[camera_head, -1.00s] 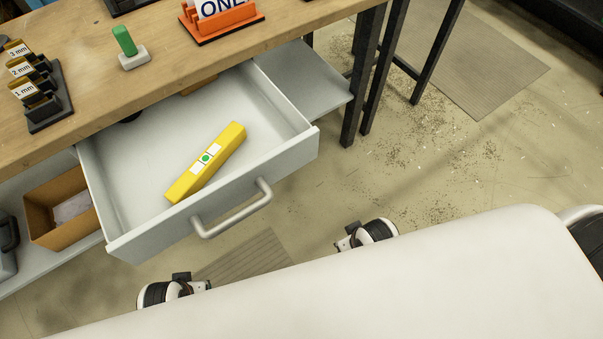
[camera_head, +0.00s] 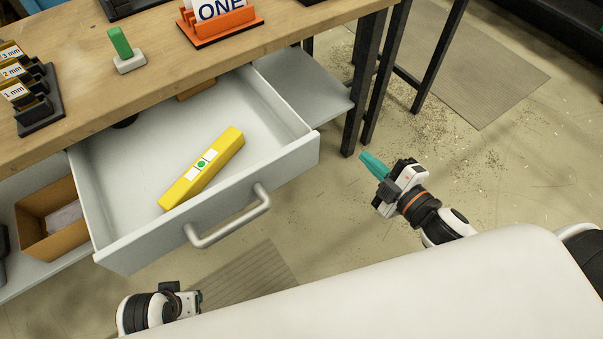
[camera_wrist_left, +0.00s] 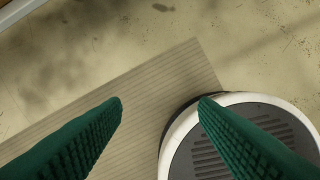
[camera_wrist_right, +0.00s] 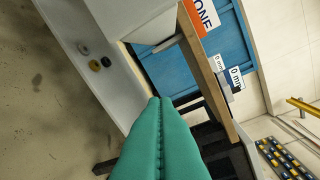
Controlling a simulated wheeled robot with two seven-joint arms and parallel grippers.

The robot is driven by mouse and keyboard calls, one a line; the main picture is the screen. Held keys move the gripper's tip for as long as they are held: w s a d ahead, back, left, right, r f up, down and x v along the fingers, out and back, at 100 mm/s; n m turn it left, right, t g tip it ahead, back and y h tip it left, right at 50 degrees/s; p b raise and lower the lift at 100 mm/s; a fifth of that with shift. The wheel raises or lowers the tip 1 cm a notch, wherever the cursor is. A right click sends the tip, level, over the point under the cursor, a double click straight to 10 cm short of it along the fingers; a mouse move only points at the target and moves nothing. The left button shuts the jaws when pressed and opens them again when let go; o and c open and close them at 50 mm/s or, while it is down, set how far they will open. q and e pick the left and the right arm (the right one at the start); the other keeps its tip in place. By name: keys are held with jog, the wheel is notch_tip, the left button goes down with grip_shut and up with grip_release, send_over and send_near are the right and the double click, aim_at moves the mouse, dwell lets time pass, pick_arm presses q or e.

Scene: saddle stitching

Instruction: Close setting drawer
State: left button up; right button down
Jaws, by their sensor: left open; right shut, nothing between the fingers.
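The grey drawer (camera_head: 112,262) is pulled out from under the wooden workbench. Its bar handle (camera_head: 232,220) is on the front panel. A yellow bar (camera_head: 218,157) with white patches and a green dot lies inside. My right gripper (camera_head: 365,157) is to the right of the drawer front, apart from it, with its teal fingers shut and empty. The fingers also show in the right wrist view (camera_wrist_right: 160,100). My left gripper (camera_wrist_left: 160,102) is open and empty over the floor in the left wrist view. In the head view it is low, below the drawer's left front corner.
The bench top (camera_head: 85,75) holds a green-handled stamp (camera_head: 121,45), an orange stand (camera_head: 222,30) and labelled black holders (camera_head: 38,105). A grey shelf (camera_head: 308,85) and dark bench legs (camera_head: 365,85) stand right of the drawer. A cardboard box (camera_head: 35,212) is left. Floor in front is clear.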

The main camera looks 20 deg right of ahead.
jog(key=s+a+r+n+g+y, duration=0.1)
jog(key=s+a+n+y, duration=0.15)
jog(key=n+y, duration=0.4)
jog(key=n+g+y, duration=0.5)
jog(key=n+g, duration=0.2)
jog(key=n, duration=0.2)
send_near(280, 173)
jog(key=s+a, duration=0.2)
jog(key=a, duration=0.2)
jog(key=w, duration=0.1)
jog(key=w+a, duration=0.1)
jog(key=w, duration=0.1)
jog(key=shift+w+m, duration=0.15)
jog(key=shift+m, duration=0.1)
pick_arm(q)
jog(key=shift+f, duration=1.9)
pick_arm(e)
jog(key=shift+w+a, duration=0.15)
jog(key=shift+w, duration=0.45)
